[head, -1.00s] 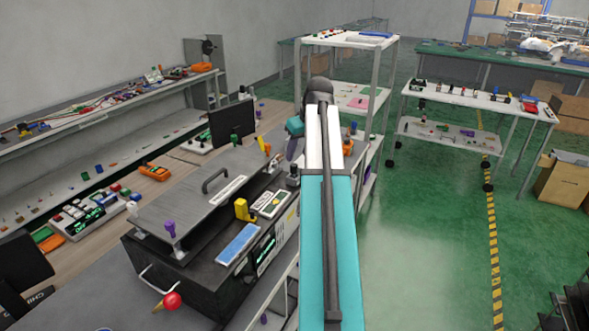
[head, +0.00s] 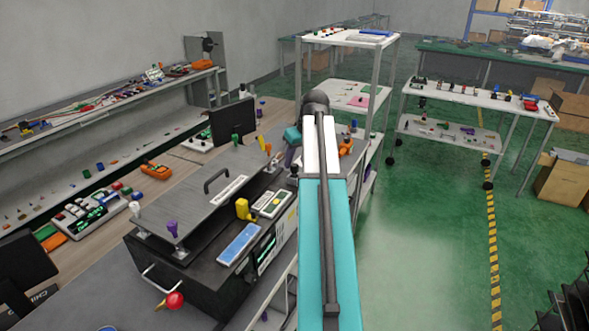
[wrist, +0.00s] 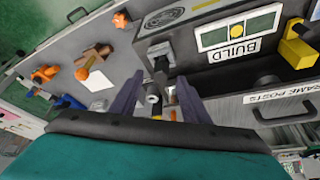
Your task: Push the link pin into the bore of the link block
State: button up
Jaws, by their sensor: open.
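My gripper (wrist: 158,82) is open in the wrist view, with one purple-grey finger on each side. A short grey-white cylinder with a dark end (wrist: 153,98) shows between the fingers; it may be the link pin, but I cannot tell for sure. A dark grey block (wrist: 160,54) with a pale face and a small yellow part lies just beyond the fingertips; I cannot tell whether it is the link block. No bore can be made out. In the head view my arm hides most of the gripper and the spot in front of it.
A panel marked BUILD (wrist: 236,48) and a yellow bracket (wrist: 298,45) stand right of the fingers in the wrist view. In the head view a black machine (head: 180,275) with a red knob (head: 174,300) stands left of my arm.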

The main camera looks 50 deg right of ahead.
aim_at(295, 165)
jog(key=shift+p+x, duration=0.75)
jog(key=shift+x, duration=1.1)
jog(key=shift+a, duration=0.1)
jog(key=shift+c, duration=0.2)
grip_shut()
